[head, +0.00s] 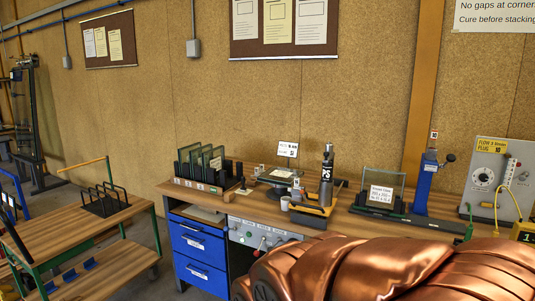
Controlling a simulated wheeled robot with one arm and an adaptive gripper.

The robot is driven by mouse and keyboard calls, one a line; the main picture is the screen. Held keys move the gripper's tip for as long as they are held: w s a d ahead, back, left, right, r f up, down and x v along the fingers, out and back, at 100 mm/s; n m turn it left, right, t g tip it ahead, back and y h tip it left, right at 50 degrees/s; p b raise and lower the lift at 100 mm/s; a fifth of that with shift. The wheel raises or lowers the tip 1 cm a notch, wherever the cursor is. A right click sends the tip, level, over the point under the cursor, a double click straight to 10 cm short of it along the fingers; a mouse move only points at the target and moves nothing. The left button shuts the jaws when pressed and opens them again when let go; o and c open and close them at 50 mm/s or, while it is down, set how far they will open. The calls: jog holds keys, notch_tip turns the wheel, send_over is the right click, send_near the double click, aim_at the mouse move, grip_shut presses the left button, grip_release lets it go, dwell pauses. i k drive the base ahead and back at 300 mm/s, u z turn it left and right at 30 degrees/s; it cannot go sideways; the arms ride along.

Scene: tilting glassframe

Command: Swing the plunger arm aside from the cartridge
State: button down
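A black cartridge (326,177) with white "PS" lettering stands upright near the middle of the workbench. A dark stand with yellow parts (316,210) is at its foot. A small dark piece sits on the cartridge's top; I cannot tell whether it is the plunger arm. My gripper is not in view. My copper-coloured arm fills the lower right and hides the bench front there.
The wooden workbench (352,222) also holds a black rack of panes (205,165), a small cup (284,203), a framed glass pane (384,190), a blue post with a lever (426,182) and a grey control box (497,180). A wooden cart (85,235) stands left, with floor between.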

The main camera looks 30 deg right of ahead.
aim_at(329, 154)
jog(key=z, duration=0.1)
jog(key=i, duration=1.55)
jog(key=z, duration=0.2)
